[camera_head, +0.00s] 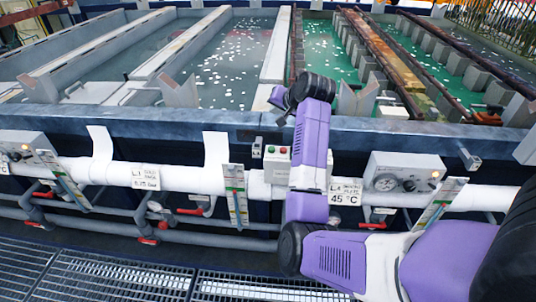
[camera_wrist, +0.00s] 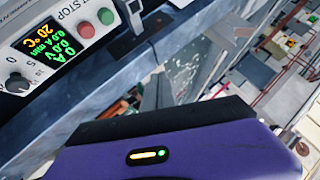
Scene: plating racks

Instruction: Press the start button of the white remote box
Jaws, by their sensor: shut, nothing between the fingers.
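The white remote box (camera_head: 277,169) is mounted on the front of the tank line, just below the dark blue rim, partly hidden by my arm. In the wrist view the box (camera_wrist: 45,15) is at the top left, with the green button (camera_wrist: 105,16), red button (camera_wrist: 87,29), lit display (camera_wrist: 49,42) and black knob (camera_wrist: 17,83). Part of its lettering reads STOP. My gripper (camera_head: 281,112) is shut and empty, above the rim and apart from the buttons.
Tanks with grey and green liquid (camera_head: 330,48) lie behind the dark blue rim (camera_head: 190,122). A white pipe (camera_head: 190,178) runs along the front. A gauge box (camera_head: 402,172) is to the right of my arm. Grating (camera_head: 105,272) covers the floor.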

